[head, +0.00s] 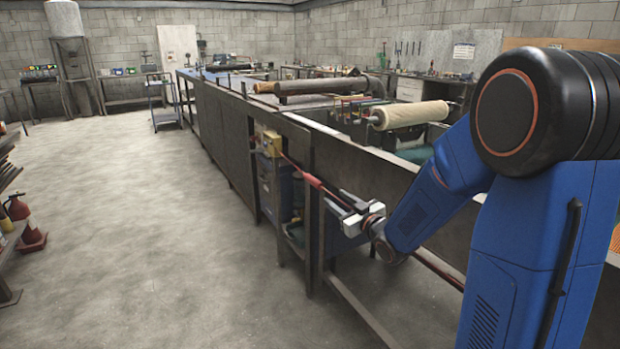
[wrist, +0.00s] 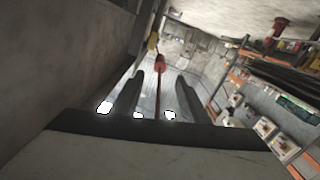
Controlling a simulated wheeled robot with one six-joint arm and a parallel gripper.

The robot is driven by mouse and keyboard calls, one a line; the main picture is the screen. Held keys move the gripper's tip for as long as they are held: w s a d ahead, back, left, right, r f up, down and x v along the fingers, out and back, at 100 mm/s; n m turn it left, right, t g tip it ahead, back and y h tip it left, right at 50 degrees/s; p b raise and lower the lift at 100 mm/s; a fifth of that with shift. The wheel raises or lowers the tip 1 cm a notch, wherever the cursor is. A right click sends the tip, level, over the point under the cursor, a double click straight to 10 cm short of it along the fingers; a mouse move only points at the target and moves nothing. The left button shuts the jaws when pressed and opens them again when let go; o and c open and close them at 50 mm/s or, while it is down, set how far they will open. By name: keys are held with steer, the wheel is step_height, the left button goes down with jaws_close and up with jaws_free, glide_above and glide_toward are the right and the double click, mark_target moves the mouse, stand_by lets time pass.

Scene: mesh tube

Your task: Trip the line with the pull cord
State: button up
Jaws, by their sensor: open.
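The red pull cord (head: 440,270) runs along the side of the line, from a yellow switch box (head: 270,143) down past my gripper to the lower right. A thicker red part of it (head: 312,182) lies between the box and my gripper. My gripper (head: 340,203) is open at the cord, its fingers pointing toward the box. In the wrist view the cord (wrist: 158,98) passes between the two open fingers, apart from both as far as I can see. The red thick part (wrist: 160,63) and the yellow box (wrist: 153,40) show beyond the fingertips.
The line's dark side panels (head: 225,140) and legs stand close beside my gripper. A pale roll (head: 410,115) sits above the line.

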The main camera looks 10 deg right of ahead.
mark_target(310, 179)
steer(key=x, duration=1.7)
steer(key=shift+w+a+r, duration=0.1)
steer(key=shift+w+r, duration=0.05)
steer(key=shift+w, duration=0.2)
